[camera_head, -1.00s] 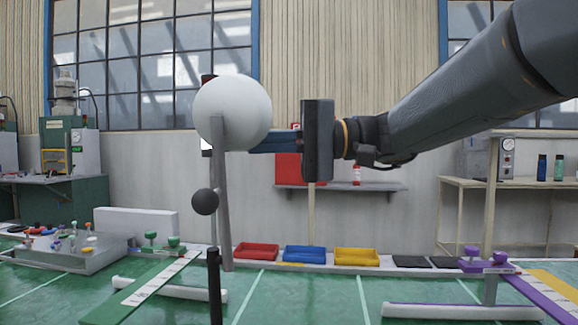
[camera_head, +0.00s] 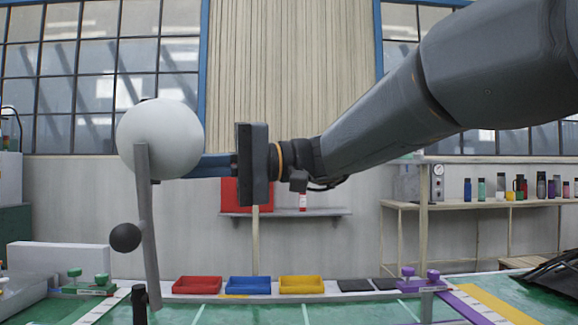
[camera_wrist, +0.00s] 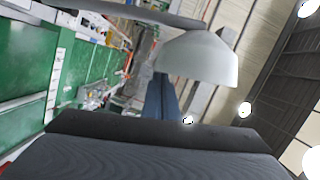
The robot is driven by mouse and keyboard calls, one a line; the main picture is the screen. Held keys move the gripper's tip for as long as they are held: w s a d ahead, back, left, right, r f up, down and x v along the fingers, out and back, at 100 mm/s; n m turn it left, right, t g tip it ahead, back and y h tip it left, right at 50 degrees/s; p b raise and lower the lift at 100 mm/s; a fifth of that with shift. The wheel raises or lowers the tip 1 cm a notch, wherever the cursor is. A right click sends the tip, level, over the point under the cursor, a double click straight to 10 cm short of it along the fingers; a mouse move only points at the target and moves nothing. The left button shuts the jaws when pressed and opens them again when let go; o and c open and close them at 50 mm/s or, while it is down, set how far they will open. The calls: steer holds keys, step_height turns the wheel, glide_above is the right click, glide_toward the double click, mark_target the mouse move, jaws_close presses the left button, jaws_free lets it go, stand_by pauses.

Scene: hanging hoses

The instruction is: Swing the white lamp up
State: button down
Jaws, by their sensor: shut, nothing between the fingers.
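The white lamp (camera_head: 160,135) is a rounded white shade on a grey arm (camera_head: 148,220) that hangs down from it, leaning slightly. A black ball knob (camera_head: 125,237) sticks out to the left of the arm. In the wrist view, the shade (camera_wrist: 200,62) is a white dome just beyond my fingers. My gripper (camera_head: 190,171) comes from the right, its blue fingers shut and empty at the shade's lower right. The shade's edge hides the fingertips in the head view. I cannot tell whether they touch it.
A black post (camera_head: 139,302) stands below the lamp arm. A wall shelf (camera_head: 320,212) and a bottle-laden bench (camera_head: 480,204) stand behind and right.

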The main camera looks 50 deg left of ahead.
steer(key=w+d, duration=0.2)
steer(key=w, duration=0.9)
steer(key=shift+w+r+p, duration=0.15)
steer(key=shift+r+p, duration=0.2)
steer(key=shift+r, duration=0.1)
